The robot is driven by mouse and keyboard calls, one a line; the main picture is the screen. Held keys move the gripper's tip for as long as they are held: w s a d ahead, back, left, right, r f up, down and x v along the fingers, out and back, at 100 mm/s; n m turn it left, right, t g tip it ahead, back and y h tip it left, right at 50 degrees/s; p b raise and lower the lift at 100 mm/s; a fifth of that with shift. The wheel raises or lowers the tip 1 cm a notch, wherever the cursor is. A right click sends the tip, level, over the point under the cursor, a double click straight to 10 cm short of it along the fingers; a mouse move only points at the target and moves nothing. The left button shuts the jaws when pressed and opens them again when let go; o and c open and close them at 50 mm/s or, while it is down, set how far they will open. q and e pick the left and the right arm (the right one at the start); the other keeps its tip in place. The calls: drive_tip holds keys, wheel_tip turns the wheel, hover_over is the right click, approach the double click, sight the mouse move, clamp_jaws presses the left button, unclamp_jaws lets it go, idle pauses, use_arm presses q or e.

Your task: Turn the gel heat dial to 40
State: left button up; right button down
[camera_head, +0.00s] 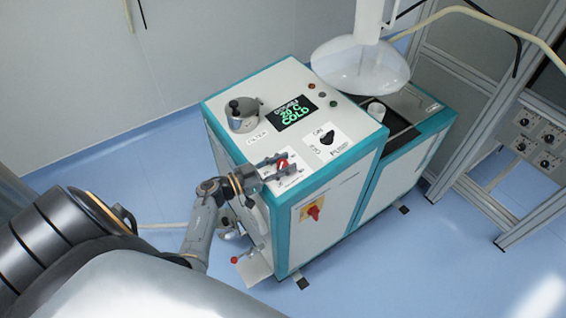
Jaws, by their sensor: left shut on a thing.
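A teal-edged white machine (364,148) stands in the middle of the head view. A small red dial (282,163) sits on a white plate near the front left edge of its top. My left gripper (289,162) reaches in from the left with its fingers on either side of this dial, shut on it. The fingers cover part of the plate, and its lettering is too small to read. The dark display (295,113) behind shows green text that looks like 20°C and COLD. My right gripper is not in view.
A black pump knob (327,138) is right of the red dial. A red switch (313,212) is on the front. A metal frame (505,150) stands right.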

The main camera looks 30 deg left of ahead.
use_arm(q)
drive_tip(key=shift+a+f+m+g+h, duration=0.1)
drive_tip(key=shift+m+g+h, duration=0.4)
drive_tip(key=shift+m+h, duration=0.2)
drive_tip(key=shift+f+m+g+h+b, duration=0.15)
drive_tip(key=shift+m+g+h+b, duration=0.65)
drive_tip(key=shift+m+h, duration=0.15)
drive_tip(key=m+g+h+b, duration=0.2)
drive_tip(key=shift+b, duration=0.35)
drive_tip(key=shift+m+g+h+b, duration=0.75)
drive_tip(key=shift+m+g+b, duration=0.2)
drive_tip(key=shift+g, duration=0.05)
drive_tip(key=shift+m+g+b, duration=0.3)
drive_tip(key=shift+g+b, duration=0.05)
drive_tip(key=shift+g, duration=0.05)
drive_tip(key=shift+r+h, duration=0.2)
drive_tip(key=shift+h, duration=0.1)
drive_tip(key=o, duration=1.2)
drive_tip(key=shift+c, duration=0.2)
